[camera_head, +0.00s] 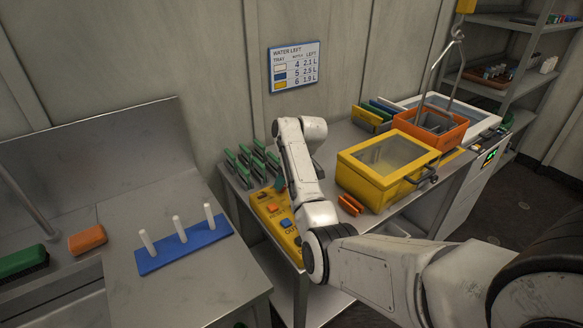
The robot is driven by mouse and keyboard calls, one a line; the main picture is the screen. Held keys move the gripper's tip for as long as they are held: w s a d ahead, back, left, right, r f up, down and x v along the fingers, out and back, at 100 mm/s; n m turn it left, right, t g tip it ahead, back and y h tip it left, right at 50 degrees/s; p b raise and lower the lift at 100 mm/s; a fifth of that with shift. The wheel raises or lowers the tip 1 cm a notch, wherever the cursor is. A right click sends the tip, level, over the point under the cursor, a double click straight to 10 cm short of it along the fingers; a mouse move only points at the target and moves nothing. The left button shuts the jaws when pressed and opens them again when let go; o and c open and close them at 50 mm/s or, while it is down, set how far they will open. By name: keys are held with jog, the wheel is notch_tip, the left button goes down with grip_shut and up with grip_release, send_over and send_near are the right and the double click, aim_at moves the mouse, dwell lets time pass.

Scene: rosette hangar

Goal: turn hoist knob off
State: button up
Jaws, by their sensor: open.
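A yellow control panel (263,207) lies along the left front of the middle bench. It carries an orange piece (272,208) and a blue piece (287,223), with lettering too small to read fully. I cannot tell which control is the hoist knob or how it is set; my arm covers part of the panel. An orange crate (430,129) hangs from or stands under a metal hook and bail (457,36). My arm rises over the panel and bends down behind its own link. My gripper is hidden there; a small dark teal piece beside the link is unclear.
A yellow lidded box (386,163) and orange clips (350,204) stand right of my arm. Green-handled tools (246,155) stand behind the panel. A blue peg board (184,248) and orange block (87,239) lie on the left bench. A water sign (294,66) hangs behind.

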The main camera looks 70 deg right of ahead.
jog(key=b+v, duration=0.1)
jog(key=v, duration=0.7)
dwell(0.4)
jog(key=shift+n, duration=0.5)
jog(key=s+a+f, duration=0.1)
jog(key=a+f, duration=0.3)
jog(key=a, duration=0.6)
jog(key=a+f, duration=0.4)
jog(key=a, duration=0.6)
jog(key=s+a+f, duration=0.1)
jog(key=a+f, duration=0.3)
jog(key=a, duration=0.6)
jog(key=shift+s+a, duration=0.3)
jog(key=s+a, duration=0.7)
jog(key=a, duration=0.3)
jog(key=s+d+f+g+b, duration=0.1)
jog(key=s+f+g, duration=0.2)
jog(key=s+f, duration=0.3)
jog(key=s, duration=0.4)
jog(key=shift+s+f, duration=0.2)
jog(key=shift+s, duration=0.15)
jog(key=shift+d, duration=0.1)
